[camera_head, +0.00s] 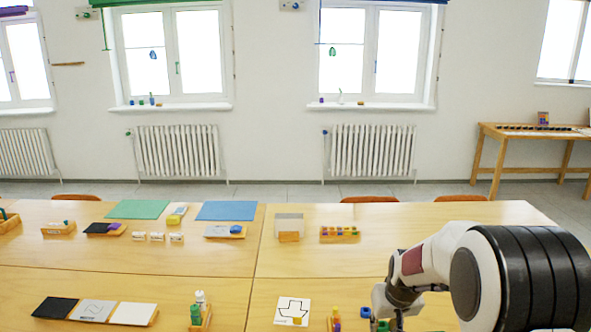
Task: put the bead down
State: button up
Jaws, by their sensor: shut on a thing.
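My gripper (388,312) points down at the bottom edge of the view, right of centre, and its fingertips are partly cut off. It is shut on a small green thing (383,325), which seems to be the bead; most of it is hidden. A small blue piece (366,312) is just left of the gripper. I cannot tell whether the green bead touches the table.
A holder with coloured pieces (336,320) and a white card with an arrow outline (293,310) lie left of the gripper on the wooden table (360,268). A tray of coloured blocks (340,233) is farther back.

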jog(key=s+a, duration=0.4)
jog(key=s, duration=0.8)
jog(key=shift+a+r, duration=0.25)
jog(key=shift+d, duration=0.1)
jog(key=w+d+f+m+h, duration=0.15)
jog(key=w+d+f, duration=0.35)
jog(key=d, duration=0.8)
jog(key=w+d+f+m, duration=0.35)
jog(key=w+d, duration=0.25)
jog(key=d, duration=0.6)
jog(key=w+d+r, duration=0.2)
jog(key=w+d, duration=0.5)
jog(key=d, duration=0.4)
jog(key=shift+d, duration=0.15)
jog(key=shift+w, duration=0.1)
